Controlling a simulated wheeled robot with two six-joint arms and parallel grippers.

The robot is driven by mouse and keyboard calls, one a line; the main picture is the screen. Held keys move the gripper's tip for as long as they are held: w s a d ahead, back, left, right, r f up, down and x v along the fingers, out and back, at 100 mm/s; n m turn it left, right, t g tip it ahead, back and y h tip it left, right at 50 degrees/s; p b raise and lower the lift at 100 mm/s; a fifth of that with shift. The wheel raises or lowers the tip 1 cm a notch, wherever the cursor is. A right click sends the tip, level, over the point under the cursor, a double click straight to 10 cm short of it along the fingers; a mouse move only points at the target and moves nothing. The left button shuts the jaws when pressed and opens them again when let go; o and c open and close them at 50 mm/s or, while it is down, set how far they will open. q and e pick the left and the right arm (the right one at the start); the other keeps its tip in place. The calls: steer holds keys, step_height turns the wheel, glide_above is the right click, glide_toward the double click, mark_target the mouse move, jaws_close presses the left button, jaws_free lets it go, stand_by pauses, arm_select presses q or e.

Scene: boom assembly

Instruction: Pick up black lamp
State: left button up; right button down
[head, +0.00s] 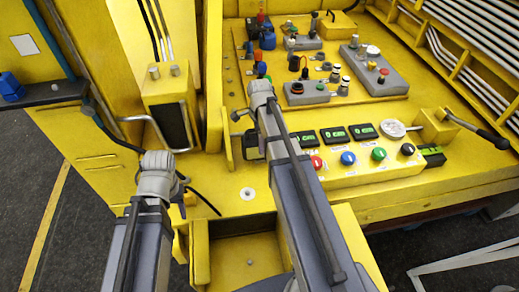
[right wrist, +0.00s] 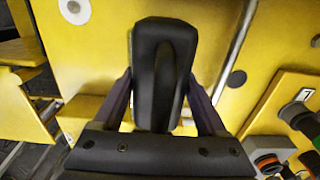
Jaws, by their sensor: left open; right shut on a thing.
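The black lamp (right wrist: 163,65) fills the middle of the right wrist view as a dark, rounded, elongated block. My right gripper (right wrist: 158,92) is shut on it, with one finger along each side. In the head view my right arm (head: 262,95) reaches over the yellow console and hides most of its own gripper, so I cannot clearly make out the lamp there. My left gripper (head: 180,203) is open, low at the left in the head view, apart from the lamp. Its fingers are mostly hidden by the wrist.
A control panel (head: 340,176) with coloured buttons and green displays lies right of my right arm. Grey switch boxes (head: 374,70) stand behind it. A lever (head: 480,128) sticks out at the right. A yellow box with a black front (head: 172,122) stands at the left.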

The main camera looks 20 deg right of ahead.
steer(key=shift+r, duration=0.1)
step_height(320, 180, up, 10)
steer(key=p, duration=1)
